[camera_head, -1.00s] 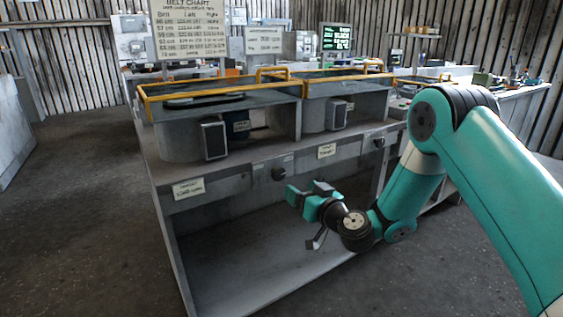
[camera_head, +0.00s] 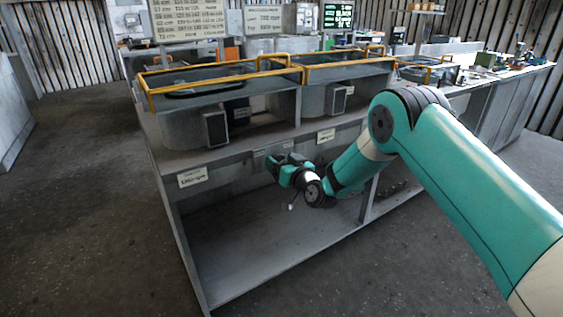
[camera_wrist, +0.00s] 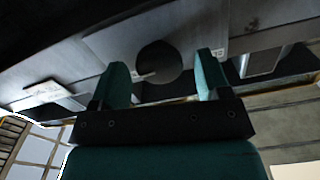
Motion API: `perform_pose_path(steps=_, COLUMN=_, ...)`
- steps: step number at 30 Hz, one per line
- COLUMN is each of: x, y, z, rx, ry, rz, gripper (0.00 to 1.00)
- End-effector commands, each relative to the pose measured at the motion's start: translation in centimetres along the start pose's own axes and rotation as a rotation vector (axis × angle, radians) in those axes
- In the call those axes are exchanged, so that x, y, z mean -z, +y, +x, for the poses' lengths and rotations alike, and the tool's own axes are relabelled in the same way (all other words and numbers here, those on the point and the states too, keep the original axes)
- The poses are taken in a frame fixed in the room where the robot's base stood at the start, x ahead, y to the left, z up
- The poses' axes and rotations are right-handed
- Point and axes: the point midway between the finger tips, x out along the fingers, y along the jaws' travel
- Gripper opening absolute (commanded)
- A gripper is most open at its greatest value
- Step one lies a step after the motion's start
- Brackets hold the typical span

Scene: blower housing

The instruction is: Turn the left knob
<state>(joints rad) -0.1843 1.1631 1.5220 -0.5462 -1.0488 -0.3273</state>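The left knob (camera_wrist: 160,63) is a dark round disc on the grey front panel, with a short light mark at its left edge in the wrist view. It lies between the two teal fingers of my gripper (camera_wrist: 163,68) in that picture, with a gap on each side. The fingers are apart and empty. How deep they reach around the knob I cannot tell. In the head view my gripper (camera_head: 282,163) is at the panel strip and hides the left knob. The right knob is hidden behind my arm.
The grey bench (camera_head: 230,166) carries two blower housings with yellow rails (camera_head: 225,78). A label plate (camera_head: 192,177) sits at the panel's left and another (camera_head: 326,136) right of my gripper. The open lower shelf (camera_head: 250,245) is empty. Belt chart boards (camera_head: 187,18) stand behind.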

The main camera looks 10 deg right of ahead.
Motion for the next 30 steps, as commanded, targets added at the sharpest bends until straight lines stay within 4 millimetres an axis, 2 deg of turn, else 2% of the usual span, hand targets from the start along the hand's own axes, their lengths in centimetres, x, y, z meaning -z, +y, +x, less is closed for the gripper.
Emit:
perform_pose_path(steps=1, x=0.02, y=0.0, z=-0.01, rx=0.0, ry=0.0, rz=0.0, gripper=0.59)
perform_pose_path(steps=6, x=0.02, y=-0.01, z=-0.02, rx=0.0, ry=0.0, rz=0.0, gripper=0.21)
perform_pose_path(steps=17, x=-0.01, y=0.03, z=-0.02, rx=0.0, ry=0.0, rz=0.054, gripper=0.21)
perform_pose_path(steps=30, x=0.01, y=0.16, z=0.01, rx=0.001, ry=0.001, rz=0.363, gripper=0.21)
